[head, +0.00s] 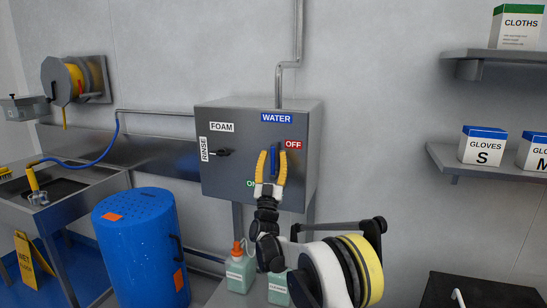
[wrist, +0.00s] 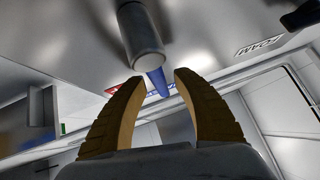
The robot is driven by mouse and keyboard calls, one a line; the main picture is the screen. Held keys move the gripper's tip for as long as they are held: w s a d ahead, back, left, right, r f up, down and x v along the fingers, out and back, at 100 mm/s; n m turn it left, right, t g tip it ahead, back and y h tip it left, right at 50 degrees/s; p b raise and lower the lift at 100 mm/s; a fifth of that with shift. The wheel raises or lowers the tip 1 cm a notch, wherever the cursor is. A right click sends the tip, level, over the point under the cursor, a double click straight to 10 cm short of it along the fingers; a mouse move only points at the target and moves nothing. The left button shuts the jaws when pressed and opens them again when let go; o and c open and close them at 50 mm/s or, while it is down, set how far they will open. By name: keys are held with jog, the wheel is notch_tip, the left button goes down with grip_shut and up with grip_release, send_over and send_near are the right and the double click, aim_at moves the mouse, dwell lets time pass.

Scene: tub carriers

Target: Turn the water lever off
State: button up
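The water lever (head: 274,160) is blue and looks roughly upright on the front of the grey metal box, below the blue WATER label (head: 276,118). The red OFF label (head: 293,145) is to its upper right; the green ON label (head: 251,184) is at lower left, partly hidden by my gripper. My gripper (head: 272,153) has yellow fingers, one on each side of the lever in the head view. In the wrist view my gripper (wrist: 156,80) is open, with the blue lever (wrist: 158,84) showing between the fingertips and a grey cylinder (wrist: 141,42) above. I cannot tell whether a finger touches the lever.
A black FOAM/RINSE knob (head: 222,153) is left on the box (head: 225,180). Below stand two bottles, one with an orange top (head: 240,272). A blue drum (head: 137,250) is left, near a sink (head: 60,195). Shelves (head: 490,165) with glove boxes are right.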

jog(key=shift+s, duration=0.1)
jog(key=v, duration=1.2)
jog(key=shift+r, duration=0.1)
